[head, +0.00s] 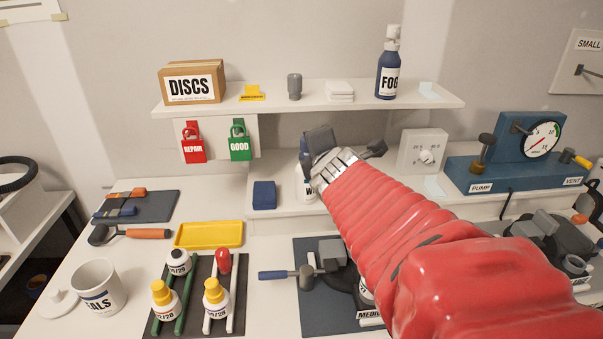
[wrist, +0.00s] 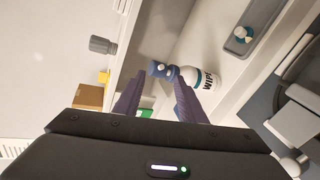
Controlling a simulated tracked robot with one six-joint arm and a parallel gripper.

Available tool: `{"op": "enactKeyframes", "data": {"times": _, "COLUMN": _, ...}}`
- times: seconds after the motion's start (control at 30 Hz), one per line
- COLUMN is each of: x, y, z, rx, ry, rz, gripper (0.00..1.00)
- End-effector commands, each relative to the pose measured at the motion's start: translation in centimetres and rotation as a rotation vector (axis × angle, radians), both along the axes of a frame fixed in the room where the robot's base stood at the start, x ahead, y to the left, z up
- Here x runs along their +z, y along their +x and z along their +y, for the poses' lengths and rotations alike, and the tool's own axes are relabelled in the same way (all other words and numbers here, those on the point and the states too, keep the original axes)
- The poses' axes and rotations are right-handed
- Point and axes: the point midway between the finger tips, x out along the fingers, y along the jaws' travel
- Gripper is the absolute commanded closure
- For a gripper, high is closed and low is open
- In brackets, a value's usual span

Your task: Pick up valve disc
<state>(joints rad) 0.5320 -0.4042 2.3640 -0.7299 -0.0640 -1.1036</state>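My gripper (wrist: 157,88) is open, with its two purple fingers apart. No held thing shows between them. In the wrist view a small white and teal piece (wrist: 243,34), which may be the valve disc, lies in a grey tray (wrist: 232,47) at the upper right, away from the fingers. I cannot make out a valve disc in the head view. There my gripper (head: 345,146) is at the end of my red-sleeved arm, in front of the back shelf, and the arm hides part of the bench.
A white wipe bottle (wrist: 203,78) with a blue top stands just beyond my fingertips, partly behind the arm in the head view (head: 306,186). The upper shelf (head: 270,104) holds the DISCS box (head: 192,82) and FOG bottle (head: 388,72). A yellow tray (head: 209,235) is empty.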

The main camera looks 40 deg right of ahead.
Motion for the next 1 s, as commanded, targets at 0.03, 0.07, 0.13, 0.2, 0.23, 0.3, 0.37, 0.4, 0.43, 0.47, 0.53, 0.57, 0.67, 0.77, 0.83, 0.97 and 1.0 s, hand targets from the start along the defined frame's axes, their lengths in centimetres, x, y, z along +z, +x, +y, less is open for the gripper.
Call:
{"op": "enactKeyframes", "data": {"times": 0.03, "x": 0.3, "y": 0.4, "z": -1.4, "rx": 0.039, "ry": -0.099, "rz": 0.021, "gripper": 0.63}}
{"op": "enactKeyframes", "data": {"times": 0.07, "x": 0.5, "y": 0.6, "z": -2.1, "rx": 0.069, "ry": -0.162, "rz": 0.035, "gripper": 0.63}}
{"op": "enactKeyframes", "data": {"times": 0.13, "x": 0.9, "y": 1.1, "z": -3.3, "rx": 0.139, "ry": -0.308, "rz": 0.066, "gripper": 0.63}}
{"op": "enactKeyframes", "data": {"times": 0.2, "x": 0.7, "y": 0.8, "z": -4.5, "rx": 0.192, "ry": -0.427, "rz": 0.106, "gripper": 0.63}}
{"op": "enactKeyframes", "data": {"times": 0.23, "x": 0.3, "y": 0.3, "z": -5.1, "rx": 0.203, "ry": -0.465, "rz": 0.129, "gripper": 0.63}}
{"op": "enactKeyframes", "data": {"times": 0.3, "x": -0.5, "y": -0.8, "z": -6.3, "rx": 0.235, "ry": -0.551, "rz": 0.181, "gripper": 0.63}}
{"op": "enactKeyframes", "data": {"times": 0.37, "x": -1.3, "y": -1.8, "z": -7.3, "rx": 0.266, "ry": -0.621, "rz": 0.227, "gripper": 0.63}}
{"op": "enactKeyframes", "data": {"times": 0.4, "x": -1.9, "y": -2.5, "z": -7.9, "rx": 0.288, "ry": -0.666, "rz": 0.257, "gripper": 0.63}}
{"op": "enactKeyframes", "data": {"times": 0.43, "x": -2.4, "y": -3.0, "z": -8.4, "rx": 0.305, "ry": -0.698, "rz": 0.28, "gripper": 0.63}}
{"op": "enactKeyframes", "data": {"times": 0.47, "x": -2.8, "y": -3.6, "z": -8.8, "rx": 0.321, "ry": -0.729, "rz": 0.303, "gripper": 0.63}}
{"op": "enactKeyframes", "data": {"times": 0.53, "x": -4.0, "y": -5.0, "z": -9.6, "rx": 0.366, "ry": -0.799, "rz": 0.354, "gripper": 0.63}}
{"op": "enactKeyframes", "data": {"times": 0.57, "x": -4.5, "y": -5.6, "z": -9.9, "rx": 0.386, "ry": -0.828, "rz": 0.376, "gripper": 0.63}}
{"op": "enactKeyframes", "data": {"times": 0.67, "x": -6.2, "y": -7.7, "z": -10.8, "rx": 0.456, "ry": -0.917, "rz": 0.443, "gripper": 0.63}}
{"op": "enactKeyframes", "data": {"times": 0.77, "x": -8.0, "y": -9.7, "z": -11.2, "rx": 0.533, "ry": -0.993, "rz": 0.501, "gripper": 0.63}}
{"op": "enactKeyframes", "data": {"times": 0.83, "x": -9.0, "y": -10.9, "z": -11.3, "rx": 0.58, "ry": -1.034, "rz": 0.53, "gripper": 0.63}}
{"op": "enactKeyframes", "data": {"times": 0.97, "x": -10.2, "y": -12.2, "z": -11.1, "rx": 0.642, "ry": -1.084, "rz": 0.56, "gripper": 0.63}}
{"op": "enactKeyframes", "data": {"times": 1.0, "x": -10.3, "y": -12.4, "z": -11.1, "rx": 0.652, "ry": -1.092, "rz": 0.563, "gripper": 0.63}}
